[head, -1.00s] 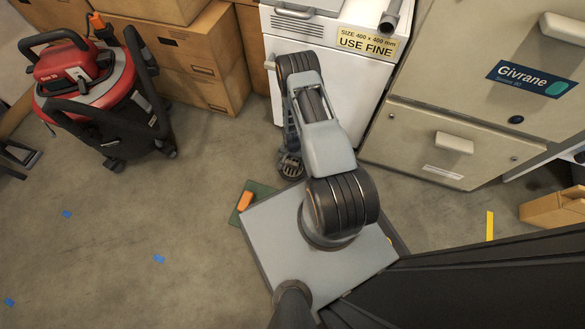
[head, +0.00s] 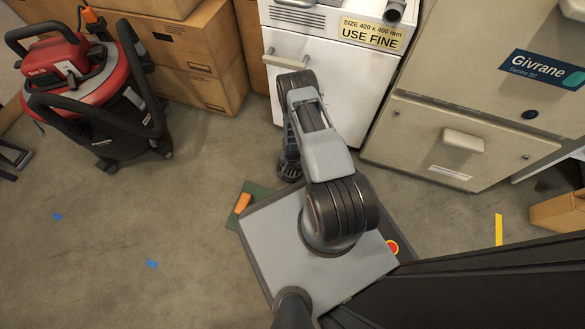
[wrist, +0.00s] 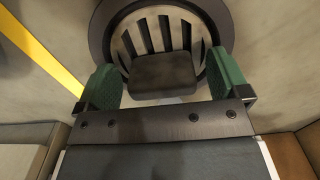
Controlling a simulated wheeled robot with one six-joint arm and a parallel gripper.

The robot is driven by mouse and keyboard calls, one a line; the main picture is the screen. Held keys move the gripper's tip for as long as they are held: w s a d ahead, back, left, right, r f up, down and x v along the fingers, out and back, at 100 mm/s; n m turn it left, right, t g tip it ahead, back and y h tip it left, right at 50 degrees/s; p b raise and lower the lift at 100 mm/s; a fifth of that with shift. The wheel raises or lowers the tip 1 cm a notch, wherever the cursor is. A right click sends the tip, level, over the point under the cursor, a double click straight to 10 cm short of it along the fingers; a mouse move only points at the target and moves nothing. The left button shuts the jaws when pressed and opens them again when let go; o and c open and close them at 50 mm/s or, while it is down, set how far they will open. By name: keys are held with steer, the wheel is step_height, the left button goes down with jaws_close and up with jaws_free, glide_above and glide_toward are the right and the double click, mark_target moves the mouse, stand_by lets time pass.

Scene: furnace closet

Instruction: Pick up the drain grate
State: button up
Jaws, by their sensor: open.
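The drain grate (wrist: 132,42) is a round, slotted disc inside a dark ring at the top middle of the wrist view. A dark, squarish block (wrist: 165,73) covers its near part, between my fingers. My gripper (wrist: 166,76) is open, with one green-padded finger on each side of the block and a gap to each. I cannot tell how high the fingertips are above the grate.
A white cabinet (head: 322,75) with a bar handle stands just beyond the grate, and a beige furnace (head: 430,140) to its right. A red shop vacuum (head: 95,90) and cardboard boxes (head: 200,60) are at left.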

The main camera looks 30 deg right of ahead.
steer(key=shift+r, duration=0.1)
steer(key=c, duration=1.3)
